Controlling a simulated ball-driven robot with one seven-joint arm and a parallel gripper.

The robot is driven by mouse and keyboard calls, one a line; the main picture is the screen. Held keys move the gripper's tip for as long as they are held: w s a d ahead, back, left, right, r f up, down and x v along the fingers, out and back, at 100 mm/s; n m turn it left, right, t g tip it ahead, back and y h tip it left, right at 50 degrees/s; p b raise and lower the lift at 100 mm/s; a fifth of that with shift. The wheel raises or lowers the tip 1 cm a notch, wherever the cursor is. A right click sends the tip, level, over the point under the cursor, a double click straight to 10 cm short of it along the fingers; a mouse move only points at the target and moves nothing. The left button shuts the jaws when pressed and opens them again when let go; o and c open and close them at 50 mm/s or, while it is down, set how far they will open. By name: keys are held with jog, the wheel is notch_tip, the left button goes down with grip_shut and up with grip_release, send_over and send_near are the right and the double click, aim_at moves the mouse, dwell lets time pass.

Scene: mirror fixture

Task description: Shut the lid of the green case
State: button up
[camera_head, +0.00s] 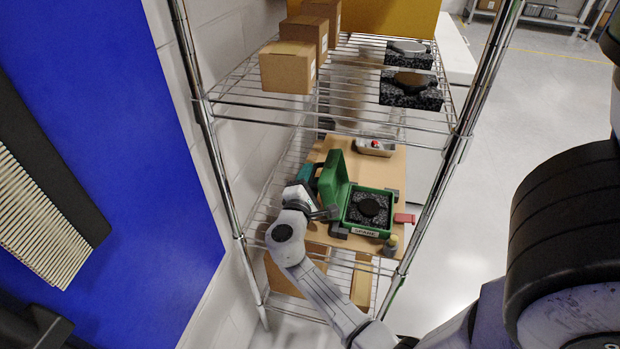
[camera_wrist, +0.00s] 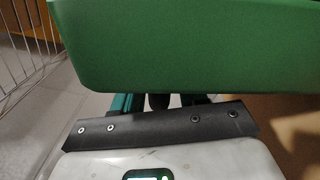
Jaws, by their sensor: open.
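The green case (camera_head: 373,231) sits on a wooden board on the lower shelf. Its lid (camera_head: 331,180) stands raised along the left side, so the case is open. Dark foam with a black round piece (camera_head: 369,207) shows inside. My gripper (camera_head: 308,172) is at the left, outer side of the lid, with its teal fingers open and partly hidden. In the wrist view the green lid (camera_wrist: 190,45) fills the top and covers the fingertips; parts of the gripper fingers (camera_wrist: 160,102) show below it. I cannot tell whether they touch the lid.
A grey tray (camera_head: 375,149) with a red item stands behind the case. The upper wire shelf (camera_head: 340,106) holds cardboard boxes (camera_head: 287,68) and dark foam blocks. Chrome posts (camera_head: 427,215) flank the shelf.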

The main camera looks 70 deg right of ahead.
jog(key=shift+c, duration=0.3)
grip_shut()
dwell(0.3)
